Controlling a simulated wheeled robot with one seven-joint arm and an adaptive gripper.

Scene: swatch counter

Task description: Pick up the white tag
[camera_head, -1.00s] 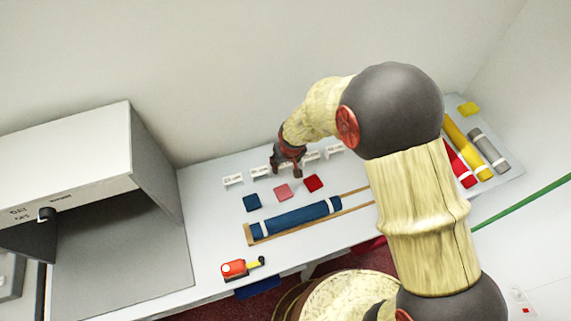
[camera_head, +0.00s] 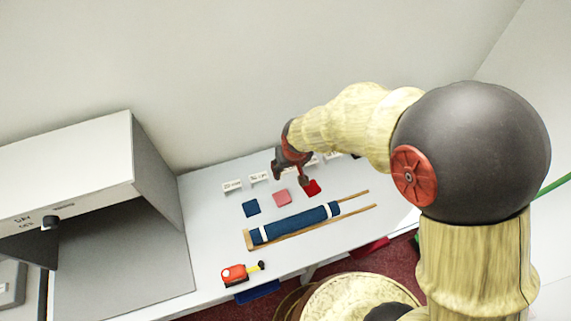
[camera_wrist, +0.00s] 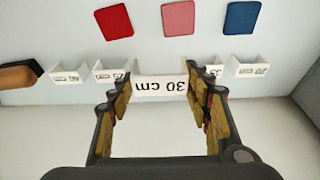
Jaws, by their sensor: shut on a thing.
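The white tag (camera_wrist: 161,88) marked "30 cm" sits between the fingers of my gripper (camera_wrist: 155,92) in the wrist view. The fingers are shut on its two ends. It looks larger than the neighbouring tags and partly covers them, so it seems to be above the counter.
Other white tags (camera_head: 232,186) stand in a row on the counter (camera_head: 205,215). Pink (camera_head: 281,196) and blue (camera_head: 251,208) swatches lie in front.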

